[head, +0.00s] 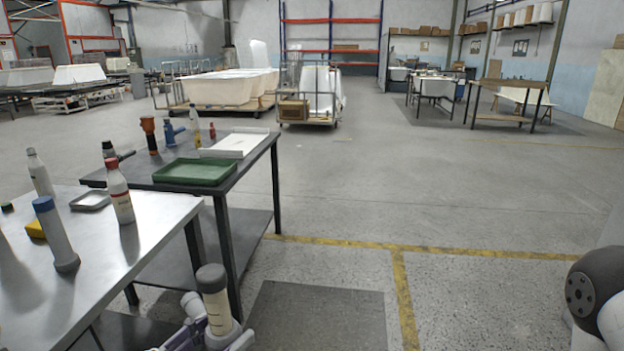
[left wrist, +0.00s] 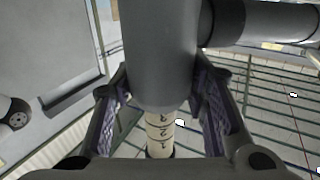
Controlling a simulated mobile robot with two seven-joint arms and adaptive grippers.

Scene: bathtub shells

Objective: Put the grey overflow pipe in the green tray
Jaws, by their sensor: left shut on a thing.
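The grey overflow pipe (head: 211,279) shows at the bottom of the head view, roughly upright, with a grey top end and a cream middle section. My left gripper (head: 212,330) is shut on it, in front of and below the tables. In the left wrist view the pipe (left wrist: 158,55) lies between the fingers (left wrist: 162,95), with a side branch to the right and black marks on its cream part. The green tray (head: 195,172) sits empty on the dark table, above and beyond the gripper. My right gripper is out of view.
A white tray (head: 236,144) stands behind the green tray, with several bottles and fittings left of it. The nearer metal table (head: 100,285) holds a white bottle (head: 118,192) and a blue-capped tube (head: 57,235).

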